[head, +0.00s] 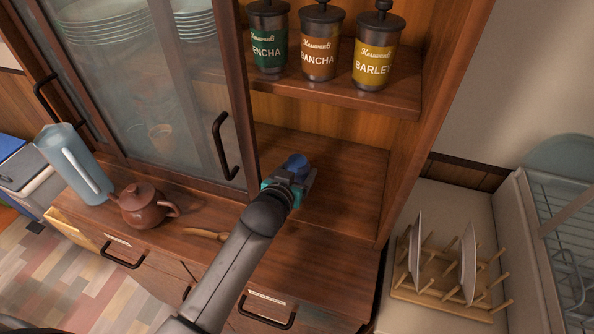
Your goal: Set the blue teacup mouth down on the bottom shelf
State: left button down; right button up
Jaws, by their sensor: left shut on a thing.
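The blue teacup (297,162) is small and dark blue, near the middle of the head view. My left gripper (294,174) is shut on it, at the end of my arm that reaches up from the bottom. The gripper hides the cup's lower part, so I cannot tell which way its mouth faces. The cup is in front of or over the bottom shelf (350,185) of the open wooden cabinet. I cannot tell whether it touches the shelf. My right gripper is not in view.
Three labelled canisters (321,45) stand on the upper shelf (300,98). A brown teapot (144,205), a light blue pitcher (75,165) and a wooden spoon (205,233) are on the counter at left. A wooden plate rack (440,283) stands at right. The bottom shelf looks bare around the cup.

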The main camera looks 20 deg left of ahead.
pick_arm(q)
jog(key=shift+f, duration=0.35)
grip_release()
jog(key=shift+s, duration=0.1)
jog(key=p+v, duration=0.2)
jog(key=v, duration=1.3)
jog(key=shift+p, duration=0.4)
jog(key=shift+r, duration=0.1)
